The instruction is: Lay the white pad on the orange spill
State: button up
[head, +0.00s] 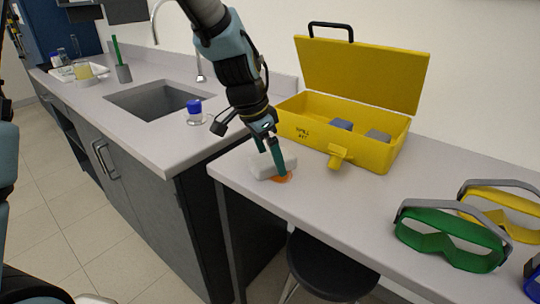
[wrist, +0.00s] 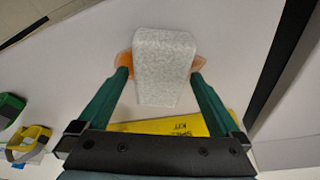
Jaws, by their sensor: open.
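The white pad (head: 262,166) lies at the left end of the bench, over the orange spill (head: 283,179). In the wrist view the pad (wrist: 165,68) sits between my fingers, and orange (wrist: 124,62) shows on both its left and right sides. The middle of the spill is hidden under the pad. My gripper (head: 271,160) is low over the bench with its fingers around the pad. In the wrist view my gripper (wrist: 162,73) is open, with small gaps between the fingertips and the pad's sides.
An open yellow spill kit case (head: 318,133) stands just behind, with grey blocks inside. Green goggles (head: 450,237) and yellow goggles (head: 508,207) lie to the right. A blue-capped jar (head: 195,114) and a sink (head: 158,99) are on the left counter. The bench middle is clear.

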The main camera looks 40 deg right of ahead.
jog(key=shift+r, duration=0.1)
jog(key=shift+r, duration=0.25)
jog(key=b+v, duration=0.1)
jog(key=v, duration=1)
jog(key=shift+r, duration=0.3)
jog(key=w+a+f+n+t, duration=0.1)
jog(key=w+a+f+n, duration=0.35)
jog(key=w+a, duration=0.5)
jog(key=a+f+n+y, duration=0.1)
jog(key=a+n, duration=0.3)
jog(key=a, duration=0.5)
jog(key=a+f+n+y, duration=0.1)
jog(key=a+f+n, duration=0.2)
jog(key=a, duration=0.6)
jog(key=a+f+n+t+y, duration=0.1)
jog(key=a+f+n, duration=0.1)
jog(key=a+n, duration=0.5)
jog(key=s+a, duration=0.1)
jog(key=a, duration=0.2)
jog(key=shift+f, duration=0.35)
jog(key=shift+w, duration=0.1)
